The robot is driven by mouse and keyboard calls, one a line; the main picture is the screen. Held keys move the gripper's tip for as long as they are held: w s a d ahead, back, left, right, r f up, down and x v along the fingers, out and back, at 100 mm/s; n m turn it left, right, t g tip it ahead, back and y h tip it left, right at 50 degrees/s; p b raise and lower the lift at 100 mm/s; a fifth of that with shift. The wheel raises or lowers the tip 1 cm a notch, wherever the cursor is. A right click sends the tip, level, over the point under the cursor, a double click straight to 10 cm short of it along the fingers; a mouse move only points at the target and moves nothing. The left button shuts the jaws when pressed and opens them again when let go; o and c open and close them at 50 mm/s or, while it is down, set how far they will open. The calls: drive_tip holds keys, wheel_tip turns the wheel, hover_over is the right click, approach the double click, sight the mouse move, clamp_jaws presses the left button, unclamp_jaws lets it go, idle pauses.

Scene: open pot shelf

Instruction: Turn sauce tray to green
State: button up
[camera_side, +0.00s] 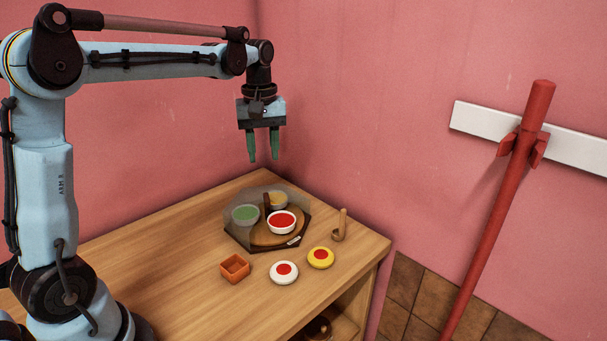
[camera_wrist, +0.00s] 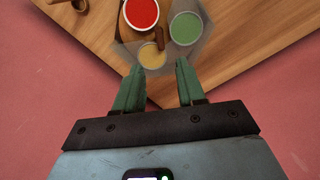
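The sauce tray (camera_side: 262,239) is a round wooden turntable on a dark hexagonal base, with a translucent grey cover (camera_side: 236,200) around its back. It carries a red sauce bowl (camera_side: 282,221) at the uncovered front, a green bowl (camera_side: 245,214) at the left and a yellow bowl (camera_side: 277,200) at the back, both behind the cover. A brown upright handle (camera_side: 267,204) stands between the bowls; the wrist view shows it (camera_wrist: 159,38) beside the yellow bowl (camera_wrist: 152,56). My gripper (camera_side: 263,160) is open and empty, above the tray's back; its fingertips (camera_wrist: 160,68) are apart from everything.
On the wooden shelf top (camera_side: 180,255) stand an orange square box (camera_side: 235,267), a white disc with a red centre (camera_side: 284,272), a yellow disc with a red centre (camera_side: 320,257) and a wooden ladle (camera_side: 341,227). Pink walls rise behind. The left of the top is clear.

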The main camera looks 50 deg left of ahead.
sight(266, 197)
wheel_tip(266, 197, down, 11)
drive_tip(key=shift+f, duration=0.1)
idle(0.4)
clamp_jaws()
